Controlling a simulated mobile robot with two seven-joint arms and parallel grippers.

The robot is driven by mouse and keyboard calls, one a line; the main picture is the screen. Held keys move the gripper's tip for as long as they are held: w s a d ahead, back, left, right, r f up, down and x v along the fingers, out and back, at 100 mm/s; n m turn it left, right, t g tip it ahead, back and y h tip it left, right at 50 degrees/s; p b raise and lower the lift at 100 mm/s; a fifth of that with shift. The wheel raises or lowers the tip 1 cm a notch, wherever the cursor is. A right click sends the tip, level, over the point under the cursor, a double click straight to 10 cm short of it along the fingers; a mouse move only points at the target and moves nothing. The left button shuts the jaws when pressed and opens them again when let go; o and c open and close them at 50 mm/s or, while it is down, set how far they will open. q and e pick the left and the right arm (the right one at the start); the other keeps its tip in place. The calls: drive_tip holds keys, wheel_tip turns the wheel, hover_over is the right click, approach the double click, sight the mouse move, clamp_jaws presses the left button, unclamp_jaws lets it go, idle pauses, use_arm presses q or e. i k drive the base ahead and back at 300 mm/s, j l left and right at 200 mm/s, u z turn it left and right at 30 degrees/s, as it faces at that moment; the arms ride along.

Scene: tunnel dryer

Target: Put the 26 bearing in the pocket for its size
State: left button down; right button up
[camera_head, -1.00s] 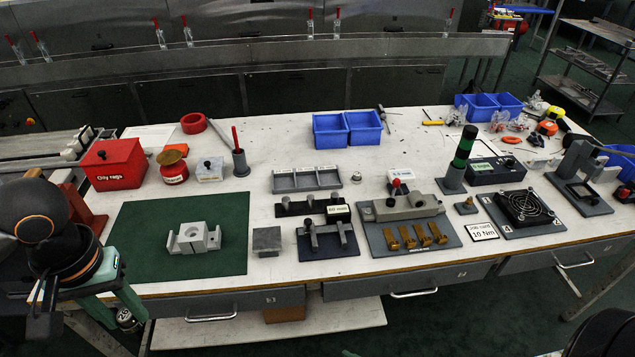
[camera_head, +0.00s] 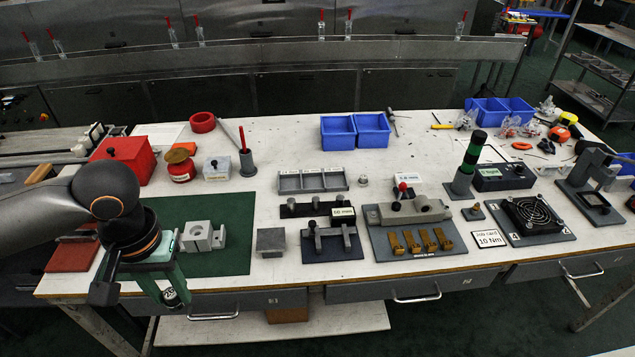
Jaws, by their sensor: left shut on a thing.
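My left gripper (camera_head: 168,291) comes in from the left and hangs over the front left edge of the bench. It is shut on a small dark round thing with a pale mark, the 26 bearing (camera_head: 172,298), partly hidden by the fingers. A grey tray with three pockets (camera_head: 312,191) lies mid-bench, to the right of and beyond the gripper. My right gripper is not in view.
A grey block fixture (camera_head: 203,237) stands on the green mat (camera_head: 230,262) just beyond my gripper. Blue bins (camera_head: 338,133) stand behind the tray.

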sight(335, 183)
drive_tip(key=i+l+z, duration=0.15)
drive_tip(key=z, duration=0.35)
drive_tip(key=i+l+z, duration=0.1)
drive_tip(key=z, duration=0.35)
drive_tip(key=i+l, duration=0.15)
drive_tip(key=i, duration=0.3)
drive_tip(key=i+l, duration=0.2)
drive_tip(key=i, duration=0.25)
